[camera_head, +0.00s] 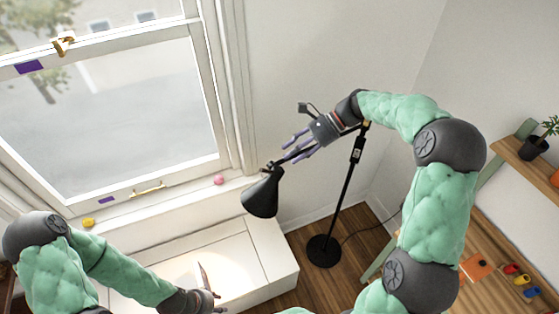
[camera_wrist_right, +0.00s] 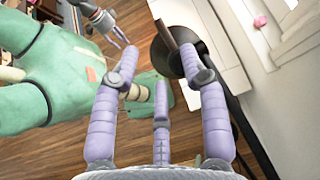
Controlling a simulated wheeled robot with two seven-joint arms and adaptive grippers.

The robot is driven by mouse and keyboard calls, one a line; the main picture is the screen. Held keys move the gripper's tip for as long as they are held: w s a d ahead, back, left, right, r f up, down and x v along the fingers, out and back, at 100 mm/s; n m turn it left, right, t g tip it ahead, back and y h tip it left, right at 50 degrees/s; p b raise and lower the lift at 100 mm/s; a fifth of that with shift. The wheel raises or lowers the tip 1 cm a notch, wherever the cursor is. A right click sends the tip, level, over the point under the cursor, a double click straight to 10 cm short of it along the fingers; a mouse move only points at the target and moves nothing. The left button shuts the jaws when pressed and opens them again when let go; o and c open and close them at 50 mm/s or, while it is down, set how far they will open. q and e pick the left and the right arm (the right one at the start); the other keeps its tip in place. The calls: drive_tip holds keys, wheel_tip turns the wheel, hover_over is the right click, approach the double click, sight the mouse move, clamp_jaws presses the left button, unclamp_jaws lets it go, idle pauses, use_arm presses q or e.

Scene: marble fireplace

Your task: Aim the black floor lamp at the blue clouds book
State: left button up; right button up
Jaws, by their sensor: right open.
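The black floor lamp stands right of the window bench, with its round base (camera_head: 324,250) on the floor and its shade (camera_head: 262,192) tilted down toward the bench. My right gripper (camera_head: 293,148) is open beside the lamp's upper arm, just above and right of the shade; I cannot tell whether it touches. The dark shade shows behind a right finger in the right wrist view (camera_wrist_right: 158,56). My left gripper (camera_head: 219,301) is low at the bottom edge, its fingers apart. Beside it a thin brownish upright thing (camera_head: 205,278) stands in the light; I cannot tell whether it is the blue clouds book.
The white window bench (camera_head: 270,250) carries a bright patch of light. A pink ball (camera_head: 219,180) and a yellow thing (camera_head: 88,222) sit on the sill. A wooden table (camera_head: 500,250) with small coloured things is at the right. A cord trails from the lamp base.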

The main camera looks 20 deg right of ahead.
drive_tip(key=v, duration=0.3)
drive_tip(key=shift+d, duration=0.1)
drive_tip(key=shift+r, duration=0.1)
idle(0.4)
